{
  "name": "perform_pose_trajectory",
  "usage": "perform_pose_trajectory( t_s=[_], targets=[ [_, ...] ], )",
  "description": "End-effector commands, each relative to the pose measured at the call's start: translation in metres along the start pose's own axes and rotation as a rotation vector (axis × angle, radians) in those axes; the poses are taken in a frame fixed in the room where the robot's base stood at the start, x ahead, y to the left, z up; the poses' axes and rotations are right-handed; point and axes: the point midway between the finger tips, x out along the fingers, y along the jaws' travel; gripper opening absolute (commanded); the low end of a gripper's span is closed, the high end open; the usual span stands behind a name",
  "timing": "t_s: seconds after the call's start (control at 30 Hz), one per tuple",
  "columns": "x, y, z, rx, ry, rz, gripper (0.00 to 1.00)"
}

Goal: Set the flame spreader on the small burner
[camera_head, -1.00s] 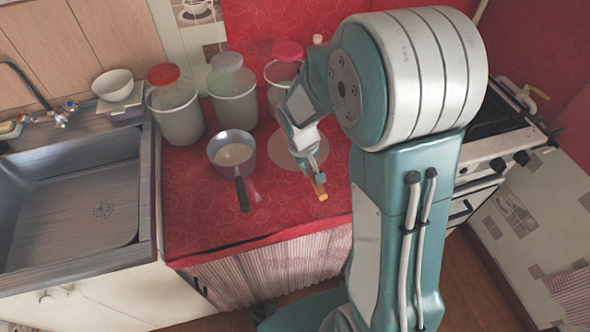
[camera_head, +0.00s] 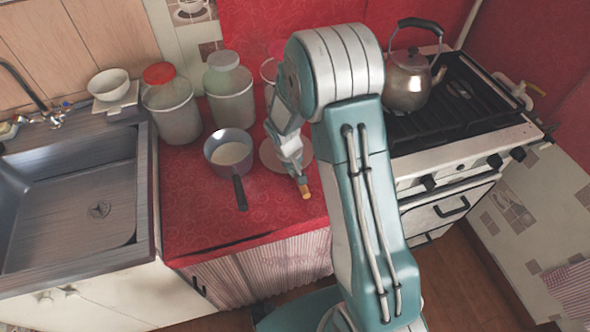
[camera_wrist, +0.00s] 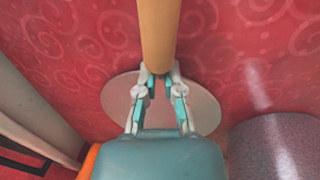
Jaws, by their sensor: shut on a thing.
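The flame spreader is a flat, pale round disc (camera_head: 268,157) with a wooden handle (camera_head: 305,192). It is over the red counter, right of the saucepan, and my arm partly covers it. In the wrist view my gripper (camera_wrist: 159,80) is shut on the wooden handle (camera_wrist: 160,35), with the disc (camera_wrist: 206,108) partly hidden behind the gripper. I cannot tell whether the disc touches the counter. The stove (camera_head: 470,135) is to the right, with a dark grate (camera_head: 440,122). A burner (camera_head: 458,88) shows at its back right; I cannot tell which burner is small.
A metal kettle (camera_head: 408,82) stands on the stove's back left. A saucepan (camera_head: 229,153) sits left of the disc, its handle toward the counter front. Several lidded canisters (camera_head: 232,100) line the back wall. A sink (camera_head: 75,190) is at left.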

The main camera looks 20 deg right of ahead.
Motion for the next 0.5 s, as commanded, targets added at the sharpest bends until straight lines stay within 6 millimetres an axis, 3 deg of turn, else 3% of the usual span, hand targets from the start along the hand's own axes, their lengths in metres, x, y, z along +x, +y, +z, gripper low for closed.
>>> perform_pose_trajectory(
  t_s=[0.13, 0.2, 0.23, 0.5],
  targets=[
    [0.0017, -0.0002, -0.0001, 0.000, 0.000, 0.000, 0.00],
    [0.0016, -0.0002, 0.0001, 0.000, 0.000, 0.000, 0.37],
    [0.0016, -0.0002, 0.0001, 0.000, 0.000, 0.000, 0.45],
    [0.0017, -0.0003, 0.0002, -0.001, -0.001, 0.000, 0.45]
  ],
)
